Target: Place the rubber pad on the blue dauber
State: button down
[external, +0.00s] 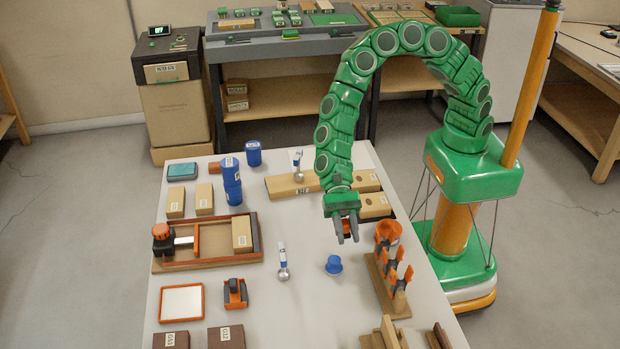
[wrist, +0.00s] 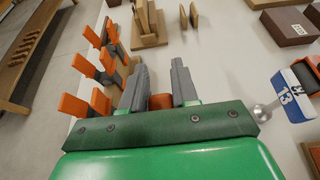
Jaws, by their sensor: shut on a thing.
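My gripper (external: 346,238) hangs over the right part of the white table, fingers pointing down. In the wrist view, its grey fingers (wrist: 160,85) are shut on a small orange-red block (wrist: 160,102), which looks like the rubber pad. In the external view only a bit of orange shows between the fingers. The blue dauber (external: 333,265) stands on the table, a round blue piece with a wider top. It is apart from the gripper, below and slightly left of the fingertips in the external view. I cannot make it out in the wrist view.
Long wooden blocks (external: 300,187) lie behind. Table around the dauber is clear.

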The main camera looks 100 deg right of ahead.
jog(key=shift+w+a+f, duration=0.35)
jog(key=shift+w+f, duration=0.1)
jog(key=shift+f, duration=0.7)
jog(key=shift+w+a+f, duration=0.3)
jog(key=shift+w+f, duration=0.15)
jog(key=shift+f, duration=0.75)
jog(key=shift+w+a+f, duration=0.35)
jog(key=shift+w+f, duration=0.1)
jog(key=shift+f, duration=0.7)
jog(key=shift+f, duration=0.1)
jog(key=c, duration=0.8)
grip_release()
jog(key=shift+c, duration=0.2)
jog(key=v, duration=1.2)
